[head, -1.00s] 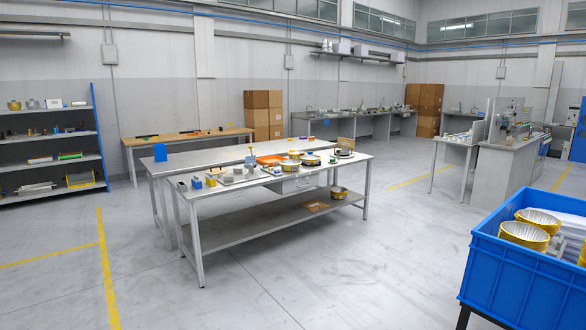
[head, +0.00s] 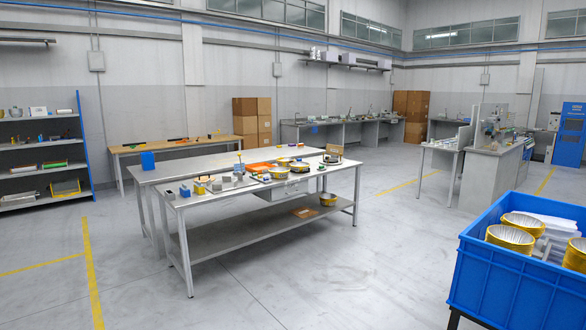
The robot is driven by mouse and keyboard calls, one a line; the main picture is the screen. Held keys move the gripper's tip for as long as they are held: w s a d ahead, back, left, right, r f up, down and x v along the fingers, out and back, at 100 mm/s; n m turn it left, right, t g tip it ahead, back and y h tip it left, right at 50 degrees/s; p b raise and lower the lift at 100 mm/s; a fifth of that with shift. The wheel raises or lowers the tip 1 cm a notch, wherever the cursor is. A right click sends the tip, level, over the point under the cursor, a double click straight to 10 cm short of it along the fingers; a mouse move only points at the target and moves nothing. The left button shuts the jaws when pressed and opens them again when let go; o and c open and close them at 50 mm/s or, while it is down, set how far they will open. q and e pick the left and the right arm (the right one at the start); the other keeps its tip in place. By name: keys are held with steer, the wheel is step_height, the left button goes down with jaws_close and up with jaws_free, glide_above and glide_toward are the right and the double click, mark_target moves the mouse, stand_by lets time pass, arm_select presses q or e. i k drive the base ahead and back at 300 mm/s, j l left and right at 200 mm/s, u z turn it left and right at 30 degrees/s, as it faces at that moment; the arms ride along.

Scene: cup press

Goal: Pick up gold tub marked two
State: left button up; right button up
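Several gold tubs are in the head view. A group of shallow gold tubs (head: 280,173) sits on the right part of the front metal table's top. One gold tub (head: 328,199) sits on that table's lower shelf. More gold tubs (head: 510,238) with pale ribbed insides stand in the blue crate at the lower right. No number can be read on any tub, so I cannot tell which is marked two. Neither of my grippers is in view.
The front metal table (head: 205,212) also holds small blocks and an orange tray (head: 262,167). The blue crate (head: 500,275) stands on dark legs and holds white items too. Blue shelving (head: 83,145) is at the left. The floor between table and crate is clear.

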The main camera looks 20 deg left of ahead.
mark_target(285, 162)
steer(key=u, duration=0.2)
steer(key=i+u, duration=0.2)
steer(key=i, duration=4.75)
